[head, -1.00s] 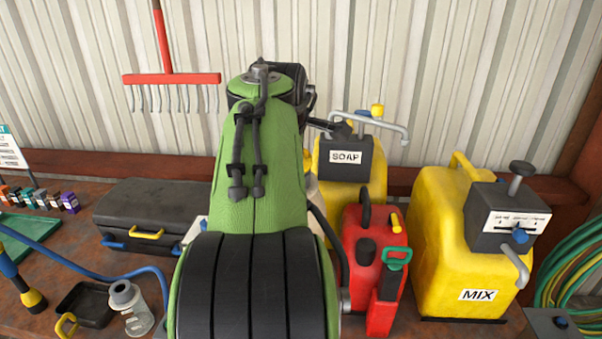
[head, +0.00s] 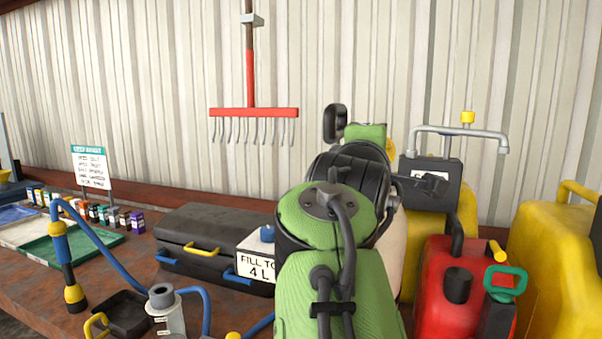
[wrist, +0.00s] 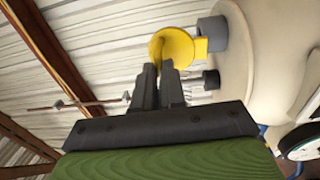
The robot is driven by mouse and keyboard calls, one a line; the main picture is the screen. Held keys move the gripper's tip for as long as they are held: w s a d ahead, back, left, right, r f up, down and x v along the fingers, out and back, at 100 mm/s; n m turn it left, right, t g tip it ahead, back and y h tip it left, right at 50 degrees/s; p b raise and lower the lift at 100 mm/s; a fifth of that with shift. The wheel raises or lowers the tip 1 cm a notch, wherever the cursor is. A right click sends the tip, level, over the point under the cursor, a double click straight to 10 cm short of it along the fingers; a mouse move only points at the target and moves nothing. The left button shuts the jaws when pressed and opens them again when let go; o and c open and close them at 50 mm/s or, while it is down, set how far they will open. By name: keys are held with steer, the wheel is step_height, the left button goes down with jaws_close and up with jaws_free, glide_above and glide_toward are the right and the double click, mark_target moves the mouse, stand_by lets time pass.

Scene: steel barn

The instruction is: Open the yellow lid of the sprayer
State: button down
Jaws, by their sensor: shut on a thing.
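The sprayer is a cream-white body (wrist: 262,65) on the right of the wrist view. Its yellow lid (wrist: 176,46) is a round cap with a flat tab beside a grey neck (wrist: 212,33). My gripper (wrist: 158,72) is shut on the yellow lid, its two dark fingertips close together at the lid's near edge. The lid appears beside the neck; I cannot tell its exact angle. In the head view my green arm hides the gripper and most of the sprayer. A sliver of cream body (head: 390,255) and a bit of yellow (head: 390,150) show past the arm.
A red can (head: 440,290) and yellow containers (head: 560,250) stand close on the right. A red rake (head: 255,112) hangs on the wall behind.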

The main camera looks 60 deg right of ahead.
steer(key=shift+a+f+h+b, duration=0.2)
steer(key=shift+h+b, duration=0.3)
steer(key=shift+b, duration=0.2)
steer(key=c, duration=1.2)
jaws_free()
steer(key=shift+d, duration=0.1)
